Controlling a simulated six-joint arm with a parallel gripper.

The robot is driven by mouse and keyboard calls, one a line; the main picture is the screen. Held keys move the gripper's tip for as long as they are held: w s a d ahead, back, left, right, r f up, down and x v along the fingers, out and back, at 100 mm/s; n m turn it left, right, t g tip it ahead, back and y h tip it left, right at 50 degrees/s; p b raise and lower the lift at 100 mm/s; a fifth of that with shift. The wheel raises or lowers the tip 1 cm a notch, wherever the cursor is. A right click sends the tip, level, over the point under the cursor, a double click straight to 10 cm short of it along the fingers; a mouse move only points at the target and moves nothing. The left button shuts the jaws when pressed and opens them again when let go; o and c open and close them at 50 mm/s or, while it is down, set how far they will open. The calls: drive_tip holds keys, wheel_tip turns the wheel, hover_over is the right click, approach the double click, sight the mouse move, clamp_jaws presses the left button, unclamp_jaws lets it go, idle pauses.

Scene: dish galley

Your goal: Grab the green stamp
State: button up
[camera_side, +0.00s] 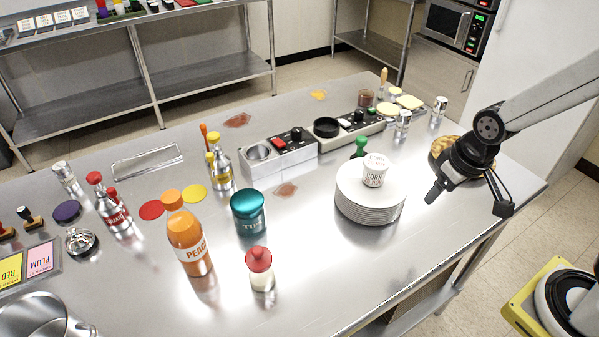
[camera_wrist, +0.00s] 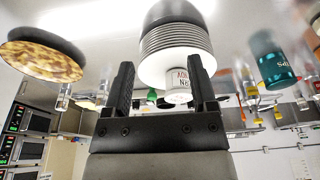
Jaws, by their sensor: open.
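The green stamp (camera_side: 359,147) stands on the steel table just behind the stack of white plates; only its rounded green handle shows clearly and its lower part is hidden. My gripper (camera_side: 468,200) is open and empty, above the right part of the table, to the right of the plates and apart from the stamp. Its two fingers frame the cup in the wrist view (camera_wrist: 161,85).
A round brown-topped item (camera_side: 443,148) lies behind my gripper. A teal jar (camera_side: 248,211) and bottles stand further left. The front right table is clear.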

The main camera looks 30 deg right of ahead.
drive_tip(key=shift+w+v, duration=0.5)
drive_tip(key=shift+v, duration=1.7)
drive_tip(key=w+d+m+t+y, duration=0.2)
drive_tip(key=w+d+m+y, duration=0.2)
drive_tip(key=w+m, duration=0.45)
drive_tip(key=w+d+m+t+y, duration=0.1)
drive_tip(key=w+d+m+y, duration=0.3)
drive_tip(key=w+m, duration=0.45)
drive_tip(key=w+d+m+t+y, duration=0.2)
drive_tip(key=w+d+m+y, duration=0.25)
drive_tip(key=w+m, duration=0.4)
approach(360, 149)
drive_tip(key=shift+w+a+r+n+g+h, duration=0.15)
drive_tip(key=shift+w+a+r+n+h, duration=0.1)
drive_tip(key=shift+w+a, duration=0.15)
drive_tip(key=shift+w+a+r+n+g+h, duration=0.1)
drive_tip(key=shift+w+a+r+g+h, duration=0.1)
drive_tip(key=shift+w+a, duration=0.15)
drive_tip(key=shift+w+f, duration=0.1)
drive_tip(key=shift+f, duration=0.6)
drive_tip(key=shift+x, duration=1.3)
